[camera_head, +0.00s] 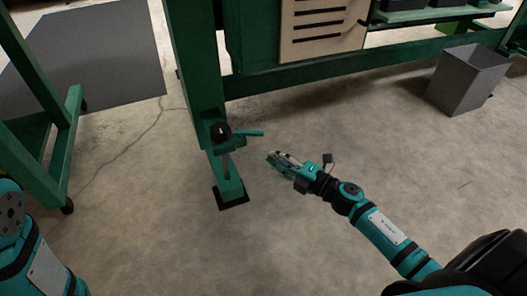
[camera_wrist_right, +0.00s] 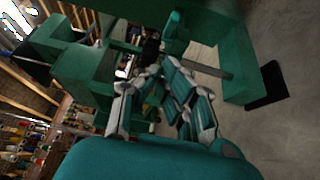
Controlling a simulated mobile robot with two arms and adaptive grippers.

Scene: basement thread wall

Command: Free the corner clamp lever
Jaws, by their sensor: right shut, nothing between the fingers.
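The corner clamp (camera_head: 220,132) has a dark round knob and sits on a green bench leg. Its teal lever (camera_head: 249,133) sticks out to the right, roughly level. My right gripper (camera_head: 273,156) is shut and empty. In the head view it is just below and to the right of the lever's free end, with a small gap in the picture. In the right wrist view, the gripper's fingertips (camera_wrist_right: 150,70) point toward the dark knob of the clamp (camera_wrist_right: 151,47), and a teal piece, likely the lever (camera_wrist_right: 173,27), shows beyond them. My left gripper is out of view.
The green bench leg (camera_head: 231,186) stands on a black foot on the concrete floor. A green frame on casters (camera_head: 66,150) is at left. A grey bin (camera_head: 466,80) stands at right. The floor around my right gripper is clear.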

